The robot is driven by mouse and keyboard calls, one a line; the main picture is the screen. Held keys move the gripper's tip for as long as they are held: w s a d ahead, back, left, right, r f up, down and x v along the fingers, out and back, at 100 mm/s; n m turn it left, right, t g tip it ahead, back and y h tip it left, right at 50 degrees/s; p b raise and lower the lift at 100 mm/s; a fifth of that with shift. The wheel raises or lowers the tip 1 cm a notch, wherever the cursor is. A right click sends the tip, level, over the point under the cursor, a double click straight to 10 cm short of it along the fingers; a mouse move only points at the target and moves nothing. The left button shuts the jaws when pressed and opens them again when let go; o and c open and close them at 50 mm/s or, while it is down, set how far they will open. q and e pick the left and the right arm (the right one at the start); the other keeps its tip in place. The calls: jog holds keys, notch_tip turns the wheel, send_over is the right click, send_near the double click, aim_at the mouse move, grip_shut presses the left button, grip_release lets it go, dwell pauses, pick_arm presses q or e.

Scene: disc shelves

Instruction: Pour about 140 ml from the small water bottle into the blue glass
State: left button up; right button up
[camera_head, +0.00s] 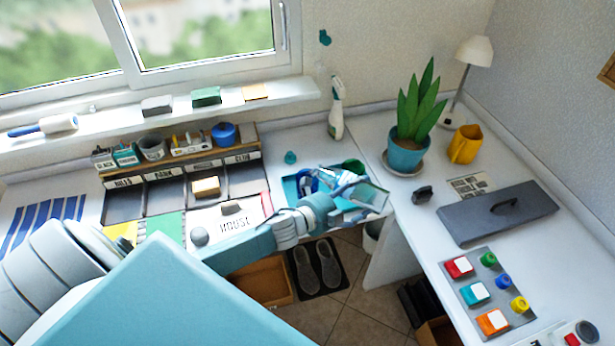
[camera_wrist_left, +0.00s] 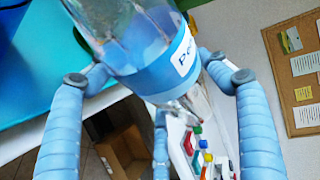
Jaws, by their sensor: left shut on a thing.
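The small water bottle (camera_wrist_left: 160,55) is clear with a blue label and fills the upper middle of the left wrist view. My left gripper (camera_head: 345,192) is shut on it, with blue fingers on both sides. In the head view the bottle (camera_head: 328,180) looks tilted well over, just right of the blue glass (camera_head: 306,179). A dark blue surface at the upper left edge of the left wrist view may be that glass. The bottle's mouth and the water level in the glass cannot be made out. My right gripper is not in view.
The glass stands on a teal mat (camera_head: 289,190) near the desk's front edge. A green container (camera_head: 354,167) is close behind the gripper. A potted plant (camera_head: 406,150), yellow jug (camera_head: 465,144) and spray bottle (camera_head: 337,112) stand farther back. A grey lidded panel (camera_head: 485,218) lies right.

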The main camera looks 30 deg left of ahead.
pick_arm(q)
jog(key=shift+w+d+r, duration=0.1)
jog(key=shift+d+r, duration=0.15)
jog(key=shift+d, duration=0.25)
jog(key=shift+d+r, duration=0.1)
jog(key=shift+r, duration=0.1)
dwell(0.6)
jog(key=shift+r+n, duration=0.1)
jog(key=shift+n, duration=0.2)
dwell(0.7)
jog(key=f, duration=0.1)
jog(key=f+m, duration=0.1)
jog(key=f+m+y+b, duration=0.1)
jog(key=f, duration=0.1)
jog(key=shift+d+f+g, duration=0.1)
jog(key=shift+d+g, duration=0.2)
jog(key=shift+d, duration=0.1)
jog(key=shift+a+f+m+y, duration=0.15)
jog(key=shift+a+m+y, duration=0.15)
jog(key=shift+a+m, duration=0.1)
jog(key=shift+a+f+p, duration=0.1)
jog(key=shift+f+p, duration=0.2)
jog(key=shift+a+r+m+y+p, duration=0.25)
jog(key=shift+a+m+y+p, duration=0.2)
jog(key=shift+p, duration=0.2)
jog(key=shift+f, duration=0.15)
